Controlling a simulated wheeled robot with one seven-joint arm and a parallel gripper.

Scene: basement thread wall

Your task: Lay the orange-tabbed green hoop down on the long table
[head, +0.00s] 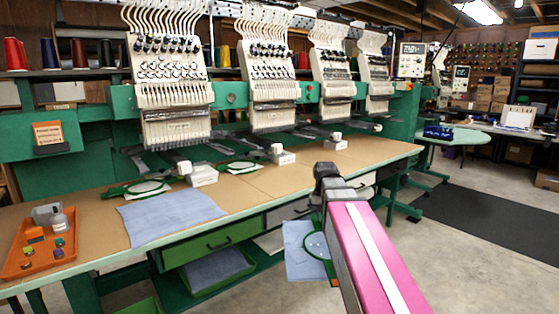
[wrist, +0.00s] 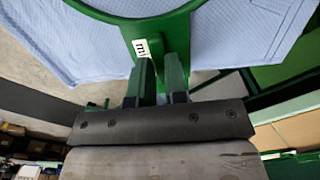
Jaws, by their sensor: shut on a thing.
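My gripper (wrist: 158,75) is shut on the bracket of a green hoop (wrist: 125,35), which carries a white label. Pale blue cloth (wrist: 235,40) is stretched in the hoop. In the head view the held hoop (head: 307,246) and its cloth (head: 296,262) hang beside my pink arm, in front of the table's front edge and lower in the picture. No orange tab shows on the held hoop. My arm hides part of it. The long table (head: 270,183) has a tan top and green frame under the embroidery heads.
Two green hoops (head: 147,187) (head: 241,167) sit under the machine heads. A blue cloth (head: 170,214) lies on the table at left. An orange tray (head: 38,262) with a bottle and small items is at the far left. Bare tabletop shows right of the cloth.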

